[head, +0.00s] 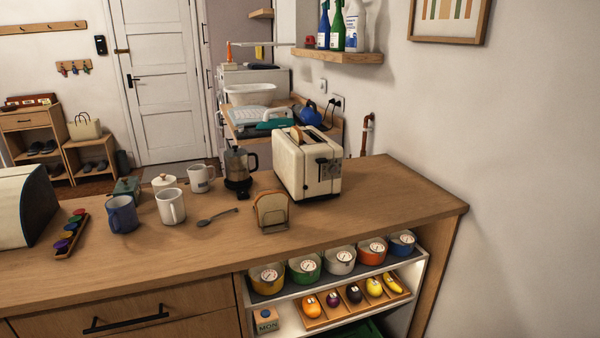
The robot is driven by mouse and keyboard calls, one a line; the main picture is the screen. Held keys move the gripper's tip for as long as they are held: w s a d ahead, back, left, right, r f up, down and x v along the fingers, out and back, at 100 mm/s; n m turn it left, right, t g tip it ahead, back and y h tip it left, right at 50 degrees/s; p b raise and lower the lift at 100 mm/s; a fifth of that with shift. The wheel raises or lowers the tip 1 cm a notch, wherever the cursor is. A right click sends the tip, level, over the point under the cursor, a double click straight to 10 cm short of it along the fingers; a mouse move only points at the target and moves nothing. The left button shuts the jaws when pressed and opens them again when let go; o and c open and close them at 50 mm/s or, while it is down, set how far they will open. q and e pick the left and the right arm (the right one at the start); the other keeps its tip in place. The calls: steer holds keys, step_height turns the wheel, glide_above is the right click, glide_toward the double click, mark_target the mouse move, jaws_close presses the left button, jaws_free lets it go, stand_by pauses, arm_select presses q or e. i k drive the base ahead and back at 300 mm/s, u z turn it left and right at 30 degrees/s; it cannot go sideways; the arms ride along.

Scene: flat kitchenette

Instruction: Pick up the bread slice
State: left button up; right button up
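A wooden rack (272,224) stands near the counter's front edge and holds what looks like upright bread (271,206) with a brown crust. I cannot tell how many slices are in it. A cream toaster (297,172) stands behind it to the right. The top of another bread slice (297,134) sticks up from a toaster slot, and its lower part is hidden inside. Neither of my grippers is in view.
A bread bin (22,208) is at the left. The counter right of the toaster is clear.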

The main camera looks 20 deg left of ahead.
mark_target(265, 201)
steer(key=k, duration=0.45)
steer(key=z, duration=0.8)
steer(key=i, duration=1.35)
steer(key=u, duration=1.05)
steer(key=i, duration=0.55)
steer(key=u, duration=0.65)
